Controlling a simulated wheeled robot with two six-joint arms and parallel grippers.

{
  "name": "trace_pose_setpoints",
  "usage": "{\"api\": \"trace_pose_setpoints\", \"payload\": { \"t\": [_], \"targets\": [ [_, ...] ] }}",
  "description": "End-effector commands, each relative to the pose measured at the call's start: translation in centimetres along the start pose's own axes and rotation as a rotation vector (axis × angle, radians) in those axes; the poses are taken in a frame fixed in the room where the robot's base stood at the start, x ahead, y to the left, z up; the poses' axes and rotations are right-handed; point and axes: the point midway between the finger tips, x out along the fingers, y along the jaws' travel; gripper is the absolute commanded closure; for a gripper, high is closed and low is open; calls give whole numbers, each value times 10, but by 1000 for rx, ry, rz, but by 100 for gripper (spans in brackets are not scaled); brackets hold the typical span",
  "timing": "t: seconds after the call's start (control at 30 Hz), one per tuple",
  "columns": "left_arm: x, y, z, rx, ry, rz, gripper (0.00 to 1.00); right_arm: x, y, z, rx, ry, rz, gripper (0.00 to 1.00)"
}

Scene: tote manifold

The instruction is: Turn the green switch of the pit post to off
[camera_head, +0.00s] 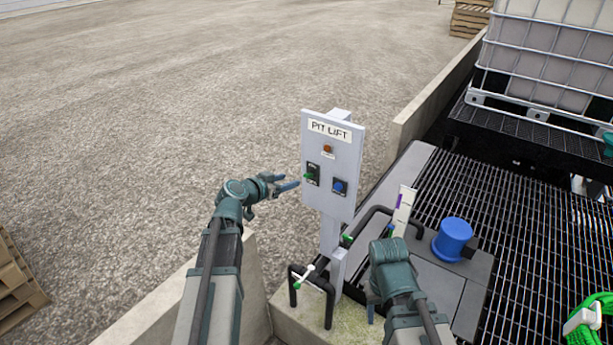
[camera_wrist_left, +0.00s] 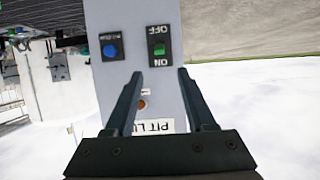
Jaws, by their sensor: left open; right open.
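The pit post is a pale grey panel (camera_head: 333,168) labelled PIT LIFT, standing upright on a post. Its green switch (camera_head: 309,176) sits on a black plate at the panel's left side. In the left wrist view the green switch (camera_wrist_left: 159,48) is on a black plate marked OFF and ON, and the picture is upside down. My left gripper (camera_head: 290,183) is open just left of the switch, apart from it as far as I can see. In the left wrist view its fingers (camera_wrist_left: 160,75) point toward the panel with the switch between and beyond them. My right gripper (camera_head: 388,295) is low in front of the post; its fingers are mostly hidden.
A blue knob (camera_head: 338,187) sits right of the switch, and an orange lamp (camera_head: 328,149) above. Black pipes (camera_head: 318,280) with valve handles stand below the panel. A blue cap (camera_head: 454,238) and metal grating (camera_head: 530,240) lie to the right. Open gravel lies left.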

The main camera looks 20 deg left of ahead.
Motion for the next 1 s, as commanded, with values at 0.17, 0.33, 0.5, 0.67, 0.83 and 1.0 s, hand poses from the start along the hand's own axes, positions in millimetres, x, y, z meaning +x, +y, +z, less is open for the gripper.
{"api": "trace_pose_setpoints", "payload": {
  "t": [0.17, 0.33, 0.5, 0.67, 0.83, 1.0],
  "targets": [
    [44, -1, 3, 2, -1, 3, 45, 19, -2, -1, -3, 0, 1, 50],
    [76, -1, 3, 1, -2, 2, 45, 31, -3, -2, -6, 0, 1, 50],
    [100, 0, 2, 0, -2, 3, 45, 40, -4, -2, -9, 0, 2, 50],
    [112, 0, 1, 0, -2, 1, 45, 43, -4, -2, -10, 0, 2, 50],
    [116, 1, 1, 0, -2, 1, 45, 44, -4, -3, -11, 0, 2, 50],
    [116, 1, 0, -1, -2, 1, 45, 44, -4, -3, -11, 0, 2, 50]
  ]
}}
